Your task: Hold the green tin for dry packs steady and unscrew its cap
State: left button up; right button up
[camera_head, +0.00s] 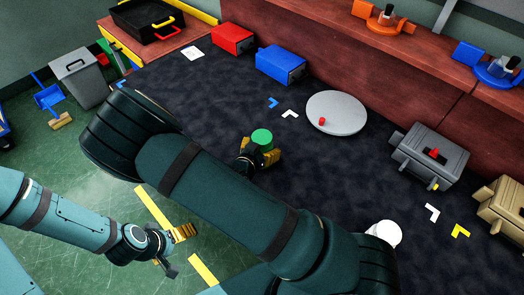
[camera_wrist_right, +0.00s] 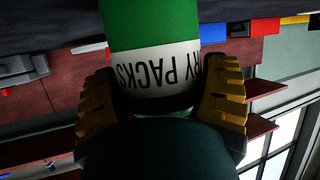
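The green tin (camera_head: 262,138) stands upright in the middle of the dark table in the head view, its flat green top facing up. In the right wrist view, the tin (camera_wrist_right: 150,22) is seen upside down, with a white label reading part of "DRY PACKS". My right gripper (camera_head: 260,160) has its yellow fingers on both sides of the tin, against it at label height; it also shows in the right wrist view (camera_wrist_right: 160,95). The cap cannot be told apart from the tin. My left gripper (camera_head: 176,250) is open and empty, over the floor short of the table.
A grey disc (camera_head: 337,113) with a small red piece lies right of the tin. A red box (camera_head: 233,38), a blue box (camera_head: 281,64) and a grey box (camera_head: 430,153) stand around. A white round thing (camera_head: 385,233) is partly behind my right arm, which covers the table's near side.

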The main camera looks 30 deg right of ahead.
aim_at(261, 137)
jog(key=shift+c, duration=1.4)
notch_tip(261, 137, up, 9)
jog(key=p, duration=0.3)
jog(key=shift+r, duration=0.55)
jog(key=o, duration=0.3)
jog(key=c, duration=0.4)
